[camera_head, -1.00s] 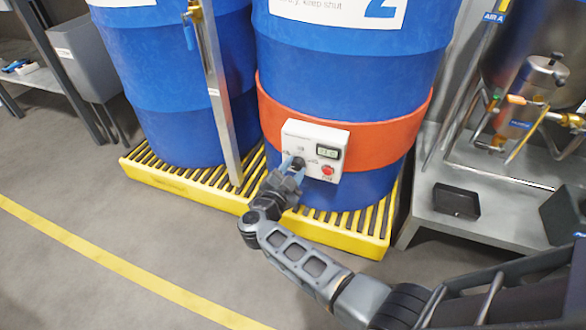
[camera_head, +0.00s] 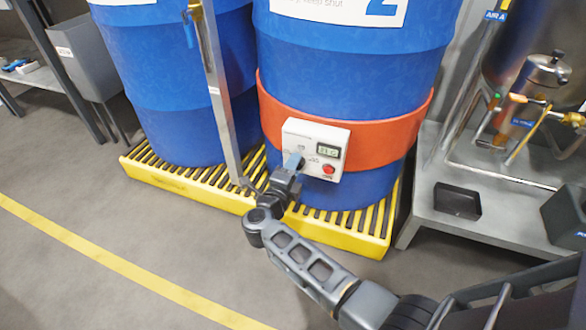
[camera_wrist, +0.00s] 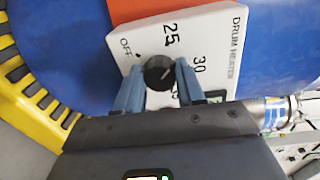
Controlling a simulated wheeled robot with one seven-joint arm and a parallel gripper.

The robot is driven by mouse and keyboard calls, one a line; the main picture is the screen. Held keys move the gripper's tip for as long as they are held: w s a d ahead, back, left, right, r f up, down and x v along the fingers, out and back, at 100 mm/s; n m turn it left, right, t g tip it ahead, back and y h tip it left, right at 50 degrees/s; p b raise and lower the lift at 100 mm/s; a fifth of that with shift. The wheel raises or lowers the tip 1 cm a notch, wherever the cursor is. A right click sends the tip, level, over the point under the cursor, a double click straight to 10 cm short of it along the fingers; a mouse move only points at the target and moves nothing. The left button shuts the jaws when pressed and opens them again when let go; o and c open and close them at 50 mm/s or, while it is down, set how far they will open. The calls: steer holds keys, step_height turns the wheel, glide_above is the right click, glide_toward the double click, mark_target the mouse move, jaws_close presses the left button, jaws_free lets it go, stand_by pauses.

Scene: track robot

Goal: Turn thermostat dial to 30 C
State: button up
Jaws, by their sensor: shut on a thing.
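The thermostat dial is a round black knob on the white drum heater box (camera_head: 328,137), mostly hidden by my gripper in the head view. In the wrist view the dial (camera_wrist: 159,72) sits between the blue fingertips of my gripper (camera_wrist: 160,68), which is shut on its sides. My gripper (camera_head: 295,162) reaches the lower left of the box in the head view. A pale line on the dial points up and right, roughly between the printed 25 and 30. OFF is printed to the upper left. A finger partly hides the markings below 30.
The box has a small display (camera_head: 328,149), too small to read surely, and a red button (camera_head: 328,169). It is on an orange band (camera_head: 385,138) around a blue drum (camera_head: 345,60). A metal post (camera_head: 214,95) stands left. The yellow grated pallet (camera_head: 375,246) lies below.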

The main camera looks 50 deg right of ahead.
steer(key=shift+s+m+t+b, duration=0.15)
steer(key=shift+m+b, duration=0.75)
steer(key=shift+m, duration=1.3)
steer(key=shift+s+m+t+b, duration=0.2)
steer(key=shift+m+b, duration=0.65)
steer(key=shift+m, duration=1.35)
steer(key=shift+w, duration=0.15)
steer(key=o, duration=1)
steer(key=shift+r, duration=0.1)
steer(key=shift+o, duration=0.2)
steer(key=p+v, duration=0.2)
steer(key=v, duration=0.5)
steer(key=shift+a, duration=0.3)
